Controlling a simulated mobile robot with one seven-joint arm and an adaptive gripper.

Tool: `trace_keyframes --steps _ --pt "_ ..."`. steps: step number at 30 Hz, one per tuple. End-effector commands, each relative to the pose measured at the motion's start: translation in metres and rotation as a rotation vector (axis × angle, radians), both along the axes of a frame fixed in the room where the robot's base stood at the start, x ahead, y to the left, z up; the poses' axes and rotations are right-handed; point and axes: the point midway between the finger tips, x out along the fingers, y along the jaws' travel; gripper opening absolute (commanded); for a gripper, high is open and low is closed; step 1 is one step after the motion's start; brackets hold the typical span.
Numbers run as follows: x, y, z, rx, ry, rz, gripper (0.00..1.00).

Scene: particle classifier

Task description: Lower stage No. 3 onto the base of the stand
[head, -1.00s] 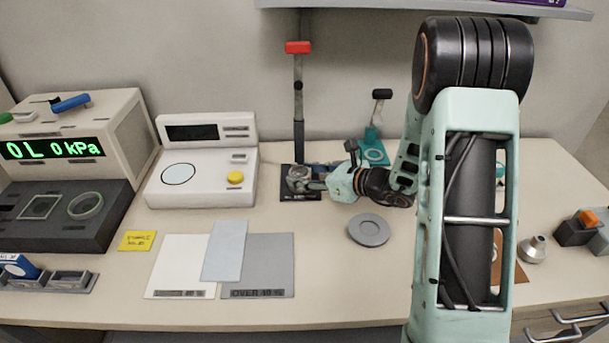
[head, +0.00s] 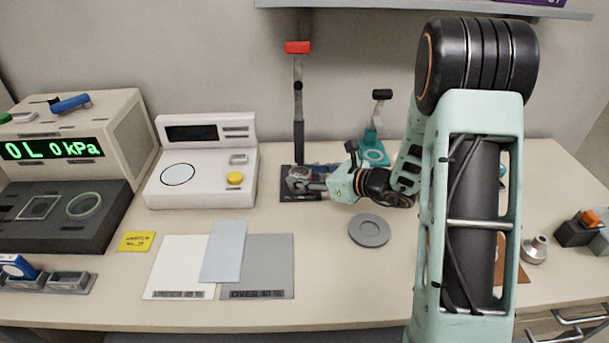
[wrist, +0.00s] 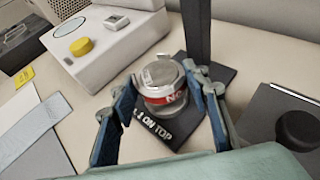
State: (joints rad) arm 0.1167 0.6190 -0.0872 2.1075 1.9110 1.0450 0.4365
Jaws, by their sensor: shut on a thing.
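Stage No. 3 (wrist: 162,86) is a short round metal piece with a red band; only part of its lettering shows. It also shows small in the head view (head: 298,173). My gripper (wrist: 169,104) is shut on it, with one blue-padded finger on each side. The stand's base (wrist: 171,137) is a dark plate with white lettering ending in "ON TOP". In the head view the base (head: 287,196) lies under the stage, at the foot of the dark upright post (head: 299,130). The stage is upright over the plate; I cannot tell whether it touches.
A white instrument with a yellow button (head: 200,185) stands left of the stand. A smaller teal stand (head: 374,150) is behind my gripper at right. A grey round dish (head: 369,230) lies in front. White and grey sheets (head: 258,265) lie at front left.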

Motion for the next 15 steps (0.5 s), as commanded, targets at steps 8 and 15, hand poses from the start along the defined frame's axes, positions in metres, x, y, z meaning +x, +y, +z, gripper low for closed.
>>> trace_keyframes --steps 8,15 --pt "0.0003 0.0001 -0.0028 0.0 -0.001 0.0 0.15" --pt "0.0003 0.0001 -0.0056 0.0 -0.001 0.0 0.15"
